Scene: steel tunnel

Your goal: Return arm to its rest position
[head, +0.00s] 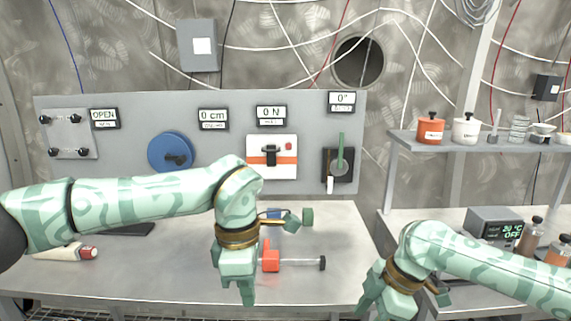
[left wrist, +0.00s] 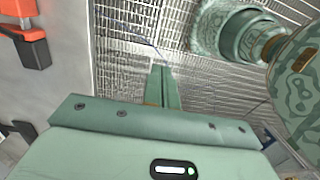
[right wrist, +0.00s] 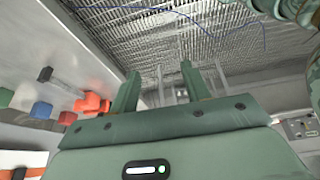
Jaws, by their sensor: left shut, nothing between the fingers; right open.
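My left arm (head: 150,200) reaches in from the left, across the front of the panel and above the table, with its wrist bent downward. My left gripper (head: 245,298) hangs over the table and is shut; in the left wrist view its fingers (left wrist: 163,85) are together, with nothing between them. My right arm (head: 495,262) comes in from the right, low in the picture. My right gripper (head: 366,312) points down and left near the table's right edge. In the right wrist view its fingers (right wrist: 158,85) stand apart, open and empty.
A panel (head: 220,140) with a blue wheel (head: 171,153), a switch and a lever stands behind the table (head: 110,276). An orange-handled tool (head: 271,258) lies beside my left gripper. A white tube (head: 62,253) lies at left. A shelf (head: 470,142) with jars stands at right.

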